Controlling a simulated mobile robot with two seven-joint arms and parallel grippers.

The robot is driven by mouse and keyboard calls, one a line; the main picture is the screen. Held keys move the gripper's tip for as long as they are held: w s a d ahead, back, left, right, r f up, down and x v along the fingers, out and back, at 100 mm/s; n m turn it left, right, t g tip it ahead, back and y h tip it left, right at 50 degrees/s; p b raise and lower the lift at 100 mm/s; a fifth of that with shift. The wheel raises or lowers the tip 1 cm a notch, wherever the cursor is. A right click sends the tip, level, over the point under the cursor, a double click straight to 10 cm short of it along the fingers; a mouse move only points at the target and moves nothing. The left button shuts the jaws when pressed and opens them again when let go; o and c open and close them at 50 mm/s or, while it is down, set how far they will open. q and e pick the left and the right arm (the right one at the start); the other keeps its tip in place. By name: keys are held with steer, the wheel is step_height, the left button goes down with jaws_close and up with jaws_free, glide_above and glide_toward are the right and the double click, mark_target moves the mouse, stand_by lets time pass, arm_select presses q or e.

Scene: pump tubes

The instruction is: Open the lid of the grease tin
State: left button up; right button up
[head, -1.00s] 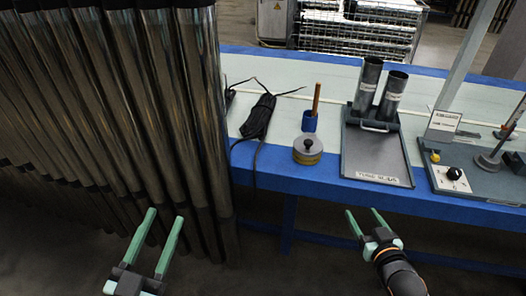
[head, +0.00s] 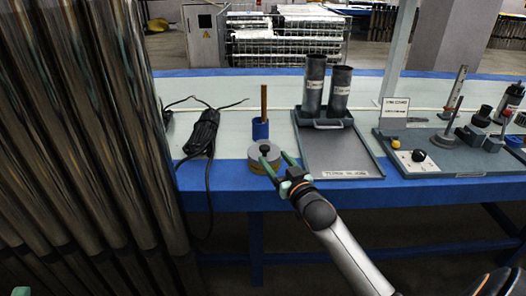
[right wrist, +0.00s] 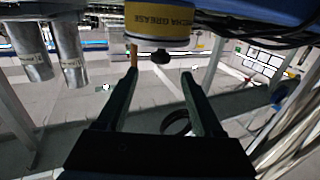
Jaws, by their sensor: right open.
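The grease tin (head: 256,166) stands at the blue front edge of the table. Its grey lid with a dark knob (head: 265,148) is on. In the right wrist view the tin (right wrist: 160,22) appears upside down, with its yellow "MECHA GREASE" label and the knob (right wrist: 160,57) pointing down. My right gripper (head: 276,160) is open, with its green fingers reaching to the tin in the head view. In the right wrist view the open fingers (right wrist: 160,80) lie either side of the knob's line, tips just short of it, empty. Only a small green bit of my left gripper (head: 20,291) shows at the bottom left.
A blue holder with a brown stick (head: 262,115) stands just behind the tin. A tray (head: 340,155) with two metal tubes is to its right, and a black cable bundle (head: 202,135) to its left. Tall metal tubes (head: 90,130) fill the left side.

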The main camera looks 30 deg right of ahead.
mark_target(267, 150)
steer(key=w, duration=0.2)
steer(key=w+b, duration=0.1)
steer(key=w, duration=0.2)
steer(key=w+d+b, duration=0.1)
steer(key=w, duration=0.1)
steer(key=shift+w, duration=0.15)
jaws_close()
stand_by(0.4)
steer(key=shift+f, duration=0.1)
stand_by(0.8)
